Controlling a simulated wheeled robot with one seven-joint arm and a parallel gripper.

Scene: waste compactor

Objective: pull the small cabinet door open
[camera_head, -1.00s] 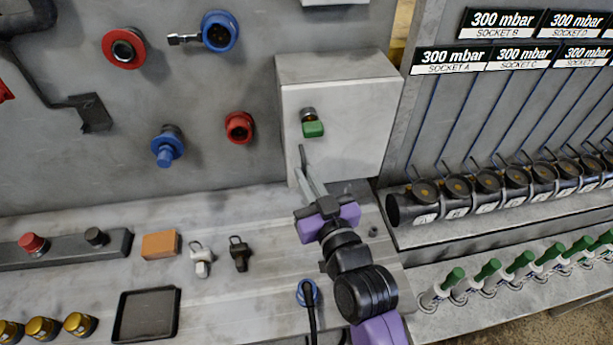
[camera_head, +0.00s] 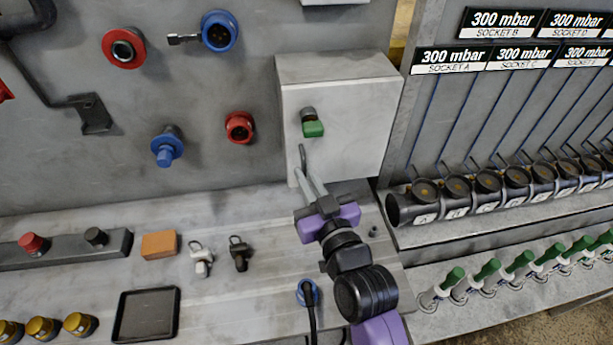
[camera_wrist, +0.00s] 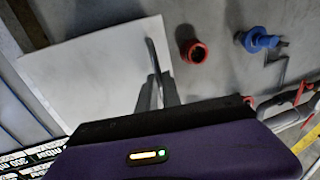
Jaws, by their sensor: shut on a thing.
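The small cabinet (camera_head: 340,65) is a pale grey box on the back panel, with a light door (camera_head: 350,125) facing me. A green-tipped knob (camera_head: 313,128) sits at the door's upper left. A thin grey handle (camera_head: 302,157) stands below the knob near the door's left edge. My gripper (camera_head: 308,178) is shut on the handle's lower part. In the wrist view the handle (camera_wrist: 151,52) runs down between the fingertips (camera_wrist: 158,92) in front of the door (camera_wrist: 85,80). I cannot tell clearly whether the door stands slightly ajar.
A red socket (camera_head: 239,127) and a blue plug (camera_head: 166,147) project from the panel left of the cabinet. Black tubes (camera_head: 425,190) line the right side. An orange block (camera_head: 159,245), small connectors (camera_head: 239,254) and a black tray (camera_head: 147,315) lie on the bench.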

